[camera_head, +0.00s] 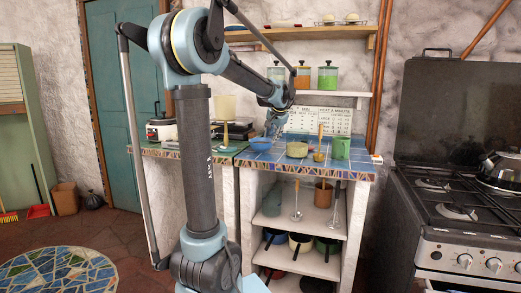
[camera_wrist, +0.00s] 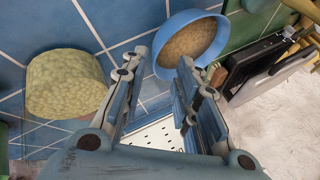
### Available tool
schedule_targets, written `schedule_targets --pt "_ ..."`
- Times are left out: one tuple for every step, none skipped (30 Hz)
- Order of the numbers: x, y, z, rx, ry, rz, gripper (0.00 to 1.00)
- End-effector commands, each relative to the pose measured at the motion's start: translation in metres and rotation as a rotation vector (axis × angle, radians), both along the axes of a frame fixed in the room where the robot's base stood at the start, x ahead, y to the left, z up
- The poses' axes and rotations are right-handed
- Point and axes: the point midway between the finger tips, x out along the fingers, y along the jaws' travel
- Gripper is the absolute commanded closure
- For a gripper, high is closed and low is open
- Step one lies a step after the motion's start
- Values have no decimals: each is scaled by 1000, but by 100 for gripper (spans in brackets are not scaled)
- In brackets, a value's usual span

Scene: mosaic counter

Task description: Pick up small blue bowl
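The small blue bowl (camera_head: 261,143) stands on the tiled counter, left of a yellowish bowl. In the wrist view the blue bowl (camera_wrist: 166,36) has a blue rim and a speckled tan inside. My gripper (camera_wrist: 162,62) is open, with its fingers spread and nothing held between them. The near left part of the bowl's rim shows between and just beyond the fingertips, and the right fingertip overlaps its lower edge. I cannot tell whether they touch. In the head view my gripper (camera_head: 272,123) hangs over the counter beside the bowl.
The yellowish bowl (camera_wrist: 65,85) stands left of my fingers in the wrist view. A green mug (camera_head: 340,148) stands on the counter's right. A shelf with jars (camera_head: 303,78) hangs above. The stove (camera_head: 455,215) stands at right.

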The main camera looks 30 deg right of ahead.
Motion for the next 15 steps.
schedule_targets --pt "1 0 -2 0 0 0 72" --pt "2 0 -3 0 0 0 72" --pt "2 -1 -4 0 0 0 72" --pt "3 -1 -5 0 0 0 72" --pt "4 -1 -6 0 0 0 72" --pt "5 -1 -8 0 0 0 72" --pt "6 -2 -10 0 0 0 72" --pt "8 -2 -12 0 0 0 72" --pt "10 -3 -16 0 0 0 72" --pt "12 -4 -20 0 0 0 72" --pt "14 -4 -23 1 0 0 72" --pt "17 -5 -28 0 0 2 72" --pt "20 -5 -32 0 0 2 72" --pt "22 -6 -35 0 0 2 72" --pt "25 -7 -39 0 0 2 72"
